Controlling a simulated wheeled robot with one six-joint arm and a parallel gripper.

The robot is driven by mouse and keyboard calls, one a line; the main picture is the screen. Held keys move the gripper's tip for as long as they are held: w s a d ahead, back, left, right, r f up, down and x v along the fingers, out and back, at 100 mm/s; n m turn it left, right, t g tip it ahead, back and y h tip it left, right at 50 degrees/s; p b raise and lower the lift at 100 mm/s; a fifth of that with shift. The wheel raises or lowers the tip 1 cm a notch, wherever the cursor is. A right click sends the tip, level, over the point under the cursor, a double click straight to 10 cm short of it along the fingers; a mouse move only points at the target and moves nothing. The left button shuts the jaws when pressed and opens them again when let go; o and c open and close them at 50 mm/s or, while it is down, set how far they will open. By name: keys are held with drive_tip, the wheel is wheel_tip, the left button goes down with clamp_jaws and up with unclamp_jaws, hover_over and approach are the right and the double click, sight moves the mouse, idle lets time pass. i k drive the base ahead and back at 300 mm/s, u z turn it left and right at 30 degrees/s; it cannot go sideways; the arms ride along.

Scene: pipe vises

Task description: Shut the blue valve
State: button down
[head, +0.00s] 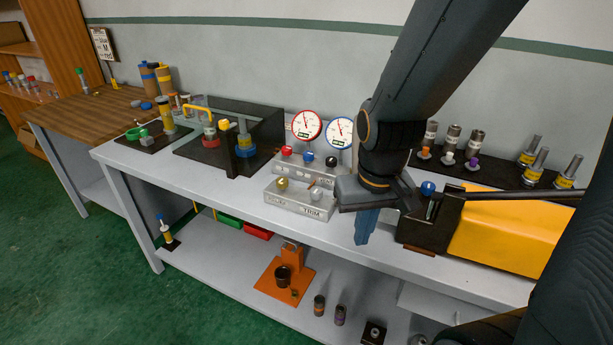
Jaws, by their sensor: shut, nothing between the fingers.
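Several things here are blue, and no readable label tells which is the blue valve. A small blue knob (308,157) sits between a red knob (286,150) and a black knob (331,161) on the grey block below two gauges. A blue ring or wheel (245,152) is around an upright post in the dark tray. A blue ball-topped knob (428,187) stands on the dark block at right. My gripper (363,228) points down, shut and empty, at the bench's front edge, right of the grey block and apart from the small blue knob. Whether any valve is open cannot be told.
Red-rimmed (306,125) and blue-rimmed (340,132) gauges stand behind the knobs. A yellow box (500,238) with a dark bar fills the bench's right side. An orange stand (283,278) is on the lower shelf. Bare bench top shows left of the grey block.

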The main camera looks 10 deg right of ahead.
sight(308, 156)
drive_tip(key=k, duration=0.5)
drive_tip(key=u, duration=1.6)
drive_tip(key=i, duration=1.15)
drive_tip(key=z, duration=1.65)
